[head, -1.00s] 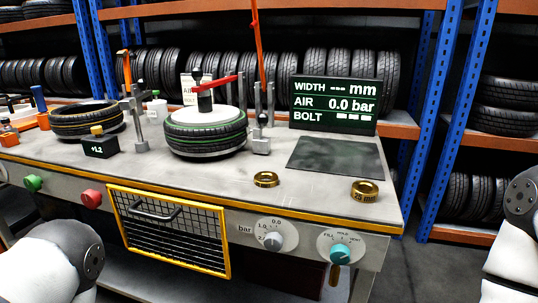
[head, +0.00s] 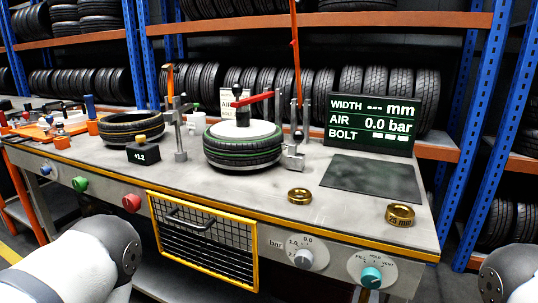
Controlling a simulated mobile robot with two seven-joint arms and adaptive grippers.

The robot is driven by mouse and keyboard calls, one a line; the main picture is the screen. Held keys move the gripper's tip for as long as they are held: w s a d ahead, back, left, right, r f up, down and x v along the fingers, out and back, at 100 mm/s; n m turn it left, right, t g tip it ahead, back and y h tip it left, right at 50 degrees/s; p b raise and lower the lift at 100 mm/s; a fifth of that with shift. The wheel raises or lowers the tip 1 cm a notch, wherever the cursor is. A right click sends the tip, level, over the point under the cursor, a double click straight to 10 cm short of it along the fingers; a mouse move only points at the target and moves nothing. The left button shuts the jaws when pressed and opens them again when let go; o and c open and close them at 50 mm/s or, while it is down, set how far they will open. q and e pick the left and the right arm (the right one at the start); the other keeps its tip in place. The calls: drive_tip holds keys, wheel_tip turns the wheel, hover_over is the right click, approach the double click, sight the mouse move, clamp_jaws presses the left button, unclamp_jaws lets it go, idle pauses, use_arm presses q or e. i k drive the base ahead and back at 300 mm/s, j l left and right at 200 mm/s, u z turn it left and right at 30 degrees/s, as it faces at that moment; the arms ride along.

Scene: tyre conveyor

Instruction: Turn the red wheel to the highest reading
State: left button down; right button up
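The red things are a round red knob (head: 131,202) on the bench's front panel and a red lever (head: 251,98) above the green-striped tyre (head: 243,152). A grey dial knob (head: 304,258) marked in bar stands on the right of the front panel, its scale showing 0.0, 1.0 and a partly hidden 2. Right of it is a teal knob (head: 371,277) marked FILL, HOLD, VENT. The display (head: 372,112) reads air 0.0 bar, with width and bolt dashed. Only white arm links show at the lower corners; both grippers are out of view.
Two brass rings (head: 300,194) (head: 400,215) and a dark mat (head: 372,174) lie on the bench top. A yellow-framed mesh guard (head: 203,243) covers the front. A yellow-striped tyre (head: 131,127) lies at left beside a black +1.2 block (head: 143,154). Tyre racks stand behind.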

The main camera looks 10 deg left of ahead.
sight(131, 203)
drive_tip(key=u, duration=1.2)
